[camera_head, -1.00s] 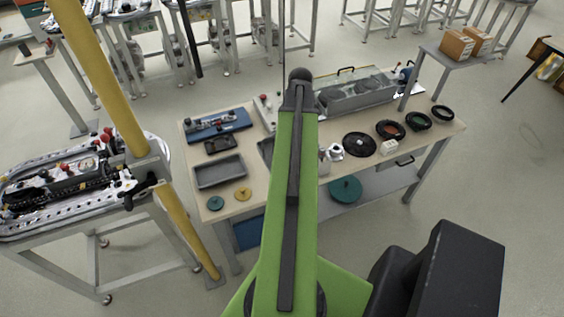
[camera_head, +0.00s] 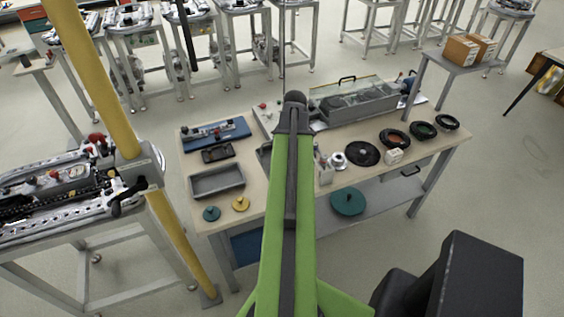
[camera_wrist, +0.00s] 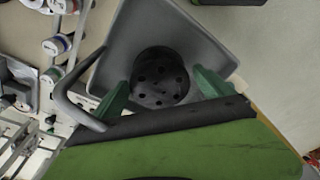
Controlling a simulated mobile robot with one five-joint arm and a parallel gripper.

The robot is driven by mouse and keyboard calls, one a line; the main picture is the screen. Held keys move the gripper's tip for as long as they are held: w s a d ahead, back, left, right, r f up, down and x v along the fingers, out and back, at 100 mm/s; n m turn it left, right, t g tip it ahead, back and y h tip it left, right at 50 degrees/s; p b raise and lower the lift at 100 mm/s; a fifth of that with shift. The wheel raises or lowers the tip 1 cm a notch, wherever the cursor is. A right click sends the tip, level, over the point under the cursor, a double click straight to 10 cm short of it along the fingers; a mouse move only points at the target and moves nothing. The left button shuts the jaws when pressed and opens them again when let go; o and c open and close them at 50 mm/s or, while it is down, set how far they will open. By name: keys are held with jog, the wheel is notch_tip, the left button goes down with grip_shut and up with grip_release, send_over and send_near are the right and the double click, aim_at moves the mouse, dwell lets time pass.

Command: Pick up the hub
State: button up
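A small silvery round part with a raised middle (camera_head: 338,160), which looks like the hub, stands on the workbench (camera_head: 290,200) just right of my green arm in the head view. My gripper is not visible in the head view. In the wrist view the two green fingers of my gripper (camera_wrist: 163,91) are spread apart. A dark cylinder with holes in its face (camera_wrist: 160,77) shows between or beyond them. I cannot tell its distance or whether it is part of me. Nothing is visibly clamped.
A grey tray (camera_head: 217,180) is at left. A long clear-lidded case (camera_head: 356,100) stands behind. A yellow post (camera_head: 95,75) rises at left.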

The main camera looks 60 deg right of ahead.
jog(key=c, duration=1.9)
jog(key=shift+r, duration=0.1)
jog(key=shift+r+p, duration=0.65)
jog(key=shift+p, duration=0.05)
notch_tip(320, 180, up, 3)
jog(key=p, duration=0.3)
jog(key=shift+r, duration=0.2)
jog(key=s+d+r+p, duration=0.1)
jog(key=s+r+p, duration=0.1)
jog(key=s, duration=0.1)
jog(key=s+d+r+p, duration=0.1)
jog(key=s+r+p, duration=0.1)
jog(key=s, duration=0.2)
jog(key=s+d+r+p, duration=0.1)
jog(key=s+r+p, duration=0.1)
jog(key=s, duration=0.2)
jog(key=shift+s+d+p, duration=0.15)
jog(key=shift+p, duration=0.15)
